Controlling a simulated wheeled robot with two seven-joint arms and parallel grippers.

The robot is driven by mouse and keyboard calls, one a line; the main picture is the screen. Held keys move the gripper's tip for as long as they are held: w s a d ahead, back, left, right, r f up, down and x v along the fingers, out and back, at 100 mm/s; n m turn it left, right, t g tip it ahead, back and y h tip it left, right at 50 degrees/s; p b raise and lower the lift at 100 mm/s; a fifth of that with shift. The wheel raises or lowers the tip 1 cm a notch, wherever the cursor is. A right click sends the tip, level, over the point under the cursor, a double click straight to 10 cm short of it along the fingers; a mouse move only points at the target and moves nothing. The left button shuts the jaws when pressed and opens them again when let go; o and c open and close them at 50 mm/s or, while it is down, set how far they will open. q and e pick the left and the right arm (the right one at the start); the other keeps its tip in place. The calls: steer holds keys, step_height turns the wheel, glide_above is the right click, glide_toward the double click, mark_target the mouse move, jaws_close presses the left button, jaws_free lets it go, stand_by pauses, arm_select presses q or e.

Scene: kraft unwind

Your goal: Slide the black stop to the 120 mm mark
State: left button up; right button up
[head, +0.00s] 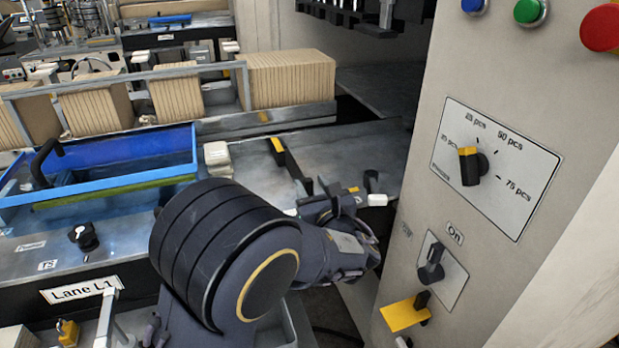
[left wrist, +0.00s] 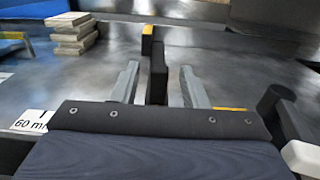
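The black stop (head: 287,160) is a dark bar with a yellow end, lying on the grey metal table in the head view. In the left wrist view the stop (left wrist: 158,75) stands between the two grey fingers of my left gripper (left wrist: 157,85), with a visible gap on each side. The gripper is open. In the head view my left gripper (head: 335,205) is at the near end of the stop, partly hidden by my own arm. I see no 120 mm label. My right gripper is not in view.
A blue tray (head: 100,193) sits left of the stop, with a pale stack (head: 218,155) beside it. A black lever with a white end (head: 376,198) is right of my gripper. The control panel (head: 430,150) closes off the right. Kraft stacks (head: 290,80) stand behind.

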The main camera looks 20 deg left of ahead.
arm_select(q)
steer(key=shift+x, duration=1.35)
jaws_close()
